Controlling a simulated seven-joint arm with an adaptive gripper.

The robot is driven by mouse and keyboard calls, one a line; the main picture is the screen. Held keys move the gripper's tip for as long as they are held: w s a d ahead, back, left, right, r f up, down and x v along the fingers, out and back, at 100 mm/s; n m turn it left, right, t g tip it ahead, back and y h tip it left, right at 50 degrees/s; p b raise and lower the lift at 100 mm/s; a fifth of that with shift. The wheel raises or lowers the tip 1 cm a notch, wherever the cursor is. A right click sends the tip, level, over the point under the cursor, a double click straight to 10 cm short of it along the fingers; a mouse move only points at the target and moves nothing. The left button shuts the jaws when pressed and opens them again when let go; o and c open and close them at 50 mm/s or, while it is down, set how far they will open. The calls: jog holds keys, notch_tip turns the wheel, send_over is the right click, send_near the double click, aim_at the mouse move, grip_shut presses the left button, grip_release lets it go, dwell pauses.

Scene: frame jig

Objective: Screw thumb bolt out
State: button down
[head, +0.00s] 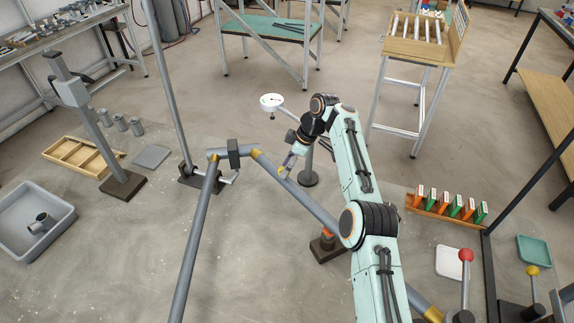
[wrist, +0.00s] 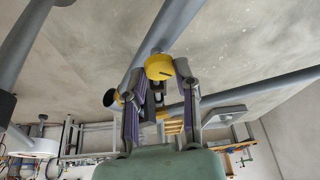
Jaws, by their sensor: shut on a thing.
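A dark-based post (head: 190,175) stands just left of the frame. A white round dial on a stand (head: 271,101) is behind my arm. A grey bin (head: 62,205) and wooden tray (head: 70,150) lie at left. A rack of coloured blocks (head: 440,206) is at right.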

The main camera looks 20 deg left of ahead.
jog(key=shift+f, duration=0.15)
jog(key=c, duration=0.8)
grip_release()
jog(key=v, duration=0.7)
jog(key=shift+r, duration=0.25)
jog(key=shift+d, duration=0.15)
